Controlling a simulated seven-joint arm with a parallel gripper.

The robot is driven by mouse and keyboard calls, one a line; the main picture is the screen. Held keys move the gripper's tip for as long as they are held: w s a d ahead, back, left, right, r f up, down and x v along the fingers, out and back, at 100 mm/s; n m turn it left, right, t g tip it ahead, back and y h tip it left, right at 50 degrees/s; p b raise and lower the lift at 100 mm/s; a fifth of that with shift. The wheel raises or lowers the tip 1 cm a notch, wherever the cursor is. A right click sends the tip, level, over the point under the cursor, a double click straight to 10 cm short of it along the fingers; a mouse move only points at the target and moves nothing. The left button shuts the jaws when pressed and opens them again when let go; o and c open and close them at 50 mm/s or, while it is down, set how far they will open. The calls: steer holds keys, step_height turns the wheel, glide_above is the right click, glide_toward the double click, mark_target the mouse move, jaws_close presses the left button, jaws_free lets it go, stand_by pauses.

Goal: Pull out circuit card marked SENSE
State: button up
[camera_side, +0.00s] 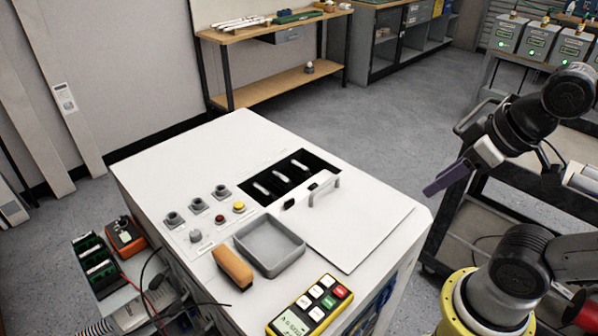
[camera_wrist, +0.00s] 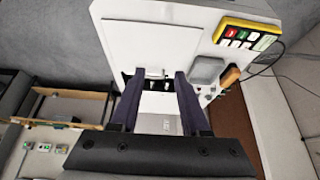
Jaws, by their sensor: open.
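A dark recessed bay (camera_side: 318,161) is open in the top of the white cabinet (camera_side: 160,165). Several pale card edges or pulls (camera_side: 281,177) stand in a row in it. Their labels are too small to read, so I cannot tell which is SENSE. A white panel with a handle (camera_side: 324,187) lies flat beside the bay. My gripper (camera_side: 445,178) is open and empty, to the right of the cabinet and well apart from the cards. In the wrist view, its two purple fingers (camera_wrist: 156,75) frame the bay, partly hiding it.
A grey tray (camera_side: 270,245), an orange-brown block (camera_side: 232,267) and a yellow keypad device (camera_side: 303,308) sit on the cabinet top. Knobs and buttons (camera_side: 220,219) stand left of the bay. A rack of green boards (camera_side: 95,260) is at lower left. A dark cart (camera_side: 480,230) stands at right.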

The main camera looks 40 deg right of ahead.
steer(key=shift+o, duration=0.9)
steer(key=shift+w, duration=0.1)
steer(key=w+r+n+t, duration=0.1)
steer(key=w+r, duration=0.3)
steer(key=w, duration=0.4)
steer(key=w+r+t, duration=0.1)
steer(key=w+r, duration=0.3)
steer(key=w, duration=0.4)
steer(key=m+g, duration=0.1)
steer(key=g, duration=0.2)
glide_above(302, 166)
steer(key=s, duration=0.5)
step_height(302, 166, down, 21)
steer(key=x, duration=1.3)
steer(key=shift+s+a, duration=0.1)
steer(key=shift+s, duration=0.1)
steer(key=shift+c, duration=0.3)
